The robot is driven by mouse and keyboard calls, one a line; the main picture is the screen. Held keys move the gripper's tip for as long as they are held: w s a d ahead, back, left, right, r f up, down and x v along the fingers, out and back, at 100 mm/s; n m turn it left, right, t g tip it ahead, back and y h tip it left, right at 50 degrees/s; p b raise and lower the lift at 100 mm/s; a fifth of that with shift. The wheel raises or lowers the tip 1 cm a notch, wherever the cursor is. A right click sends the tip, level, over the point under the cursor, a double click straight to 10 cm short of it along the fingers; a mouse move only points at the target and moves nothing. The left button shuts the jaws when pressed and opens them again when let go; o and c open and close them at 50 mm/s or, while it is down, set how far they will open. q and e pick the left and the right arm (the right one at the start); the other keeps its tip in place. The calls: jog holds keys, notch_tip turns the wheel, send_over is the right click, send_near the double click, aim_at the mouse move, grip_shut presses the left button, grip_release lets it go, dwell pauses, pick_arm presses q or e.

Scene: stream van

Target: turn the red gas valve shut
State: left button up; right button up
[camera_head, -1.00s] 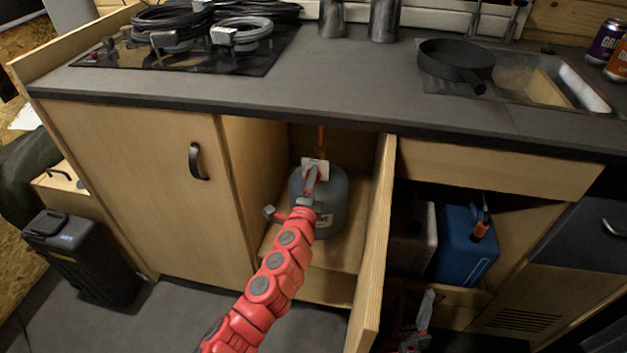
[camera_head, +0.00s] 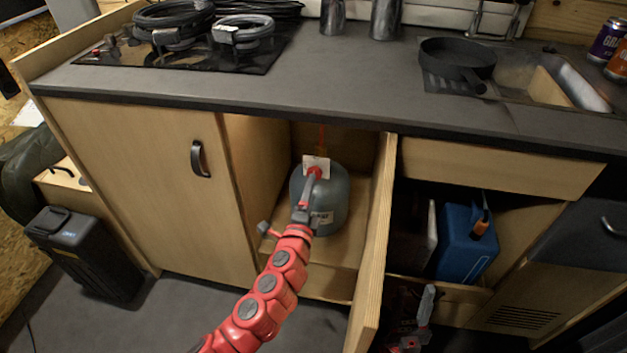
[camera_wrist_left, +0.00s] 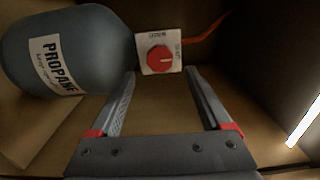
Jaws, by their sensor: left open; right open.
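The red gas valve (camera_head: 315,171) is a round knob on a white plate, at the grey propane bottle (camera_head: 335,190) inside the open cupboard. The left wrist view shows the knob (camera_wrist_left: 160,59) face-on, with a short pale mark pointing right; the plate's small lettering is hard to read. My left gripper (camera_head: 308,190) reaches into the cupboard. Its two fingers (camera_wrist_left: 162,72) are spread and empty, with the knob just beyond and between the tips, apparently not touched. My right gripper (camera_head: 428,298) shows partly, low beside the cupboard door; its fingers are hard to make out.
The open cupboard door (camera_head: 372,250) stands right of my left arm. A closed door (camera_head: 160,190) is on the left. The worktop (camera_head: 340,85) overhangs the opening. A blue canister (camera_head: 466,243) stands in the right compartment. An orange hose (camera_wrist_left: 205,30) runs from the plate.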

pick_arm(q)
jog(key=s+a, duration=0.2)
jog(key=s, duration=0.9)
jog(key=shift+s+a, duration=0.2)
jog(key=shift+s, duration=0.05)
